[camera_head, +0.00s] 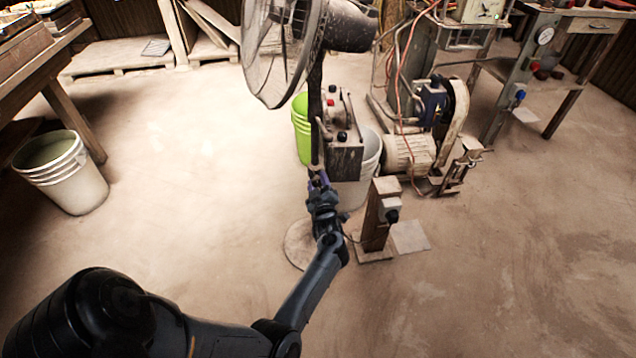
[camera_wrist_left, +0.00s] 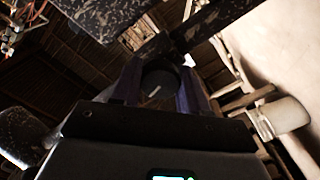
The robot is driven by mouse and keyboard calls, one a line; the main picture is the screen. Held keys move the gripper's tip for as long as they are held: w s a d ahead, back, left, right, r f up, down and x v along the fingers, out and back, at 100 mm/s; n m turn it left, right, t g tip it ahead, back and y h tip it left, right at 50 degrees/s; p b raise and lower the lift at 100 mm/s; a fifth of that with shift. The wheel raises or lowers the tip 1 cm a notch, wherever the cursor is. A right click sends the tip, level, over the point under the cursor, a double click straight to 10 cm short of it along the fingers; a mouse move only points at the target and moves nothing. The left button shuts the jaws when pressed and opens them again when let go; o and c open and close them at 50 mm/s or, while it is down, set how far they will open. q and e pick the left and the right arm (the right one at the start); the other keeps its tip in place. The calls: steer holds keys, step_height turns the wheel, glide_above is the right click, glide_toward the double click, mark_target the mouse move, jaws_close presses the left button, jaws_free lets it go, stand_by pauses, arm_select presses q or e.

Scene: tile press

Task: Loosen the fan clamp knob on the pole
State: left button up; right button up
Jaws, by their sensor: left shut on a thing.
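The fan (camera_head: 283,50) stands at the top middle of the head view on a dark upright pole (camera_head: 315,100). Its round base (camera_head: 298,246) is on the floor, partly behind my arm. My left gripper (camera_head: 318,178) is at the pole, low down. In the left wrist view a dark round clamp knob (camera_wrist_left: 160,78) sits between its two purple fingers, below the dark pole (camera_wrist_left: 205,25). The gripper is shut on the knob. In the head view the knob is too small and covered to make out. My right gripper is not in view.
A control box (camera_head: 343,150), a green bucket (camera_head: 301,128) and a pale bucket (camera_head: 371,155) stand close behind the pole. A wooden post (camera_head: 376,215) with a small box is just right of my gripper.

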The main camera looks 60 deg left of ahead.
arm_select(q)
steer(key=shift+n, duration=1.6)
steer(key=o, duration=1.1)
steer(key=shift+c, duration=0.2)
steer(key=shift+d, duration=0.1)
